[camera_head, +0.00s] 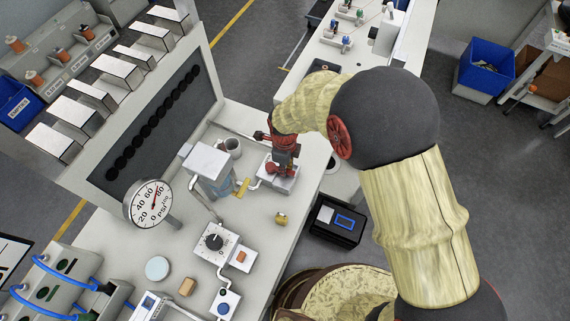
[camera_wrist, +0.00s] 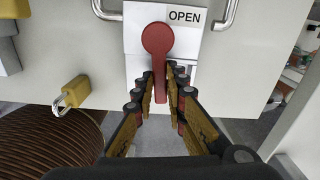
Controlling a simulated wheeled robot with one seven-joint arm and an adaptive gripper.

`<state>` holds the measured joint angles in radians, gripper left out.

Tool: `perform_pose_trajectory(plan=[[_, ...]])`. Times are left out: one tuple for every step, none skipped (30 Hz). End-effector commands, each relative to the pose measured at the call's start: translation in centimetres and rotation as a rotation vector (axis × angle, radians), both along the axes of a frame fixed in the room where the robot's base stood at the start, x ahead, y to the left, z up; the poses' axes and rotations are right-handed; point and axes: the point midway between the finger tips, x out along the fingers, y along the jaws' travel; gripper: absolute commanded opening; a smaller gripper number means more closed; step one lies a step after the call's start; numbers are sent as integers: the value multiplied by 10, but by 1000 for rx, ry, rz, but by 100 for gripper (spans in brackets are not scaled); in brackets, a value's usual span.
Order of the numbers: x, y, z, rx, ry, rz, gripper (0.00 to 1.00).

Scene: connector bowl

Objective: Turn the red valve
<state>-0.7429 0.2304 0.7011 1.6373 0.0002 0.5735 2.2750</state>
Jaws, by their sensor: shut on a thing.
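The red valve (camera_wrist: 158,40) is a flat red lever with a round head, mounted on a white plate (camera_wrist: 140,65) marked "OPEN" at its upper right. In the wrist view the lever points down from its round head. My gripper (camera_wrist: 163,82) is shut on the lower part of the lever, with one finger on each side of it. In the head view my gripper (camera_head: 285,152) reaches down over the white valve block (camera_head: 278,184) on the bench; my arm and gripper hide part of the valve there.
A brass padlock (camera_wrist: 73,93) lies left of the valve. A pressure gauge (camera_head: 148,203), a clear-sided box with a white top (camera_head: 206,161) and a black dial (camera_head: 214,242) stand on the bench (camera_head: 252,245). A black case (camera_head: 335,222) sits on the floor beside it.

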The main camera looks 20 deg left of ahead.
Motion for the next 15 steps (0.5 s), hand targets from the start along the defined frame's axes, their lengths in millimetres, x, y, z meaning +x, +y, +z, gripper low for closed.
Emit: perform_pose_trajectory(plan=[[-1,1,1,1,-2,-23,0],[-2,1,1,1,-2,-38,0],[-3,1,1,1,-2,-56,0],[-3,1,1,1,-1,-68,0],[-4,1,1,1,-1,-79,0],[-4,1,1,1,-2,-92,0],[-5,1,1,1,-1,-100,0],[-5,1,1,2,-2,-108,0],[-6,1,1,2,-1,-117,0],[-6,1,1,2,-2,-122,0],[-6,1,1,2,-2,-126,0],[-6,1,1,2,-2,-131,0],[-6,1,1,2,-2,-134,0],[-6,1,1,2,-2,-137,0],[-6,1,1,2,-2,-139,0]])
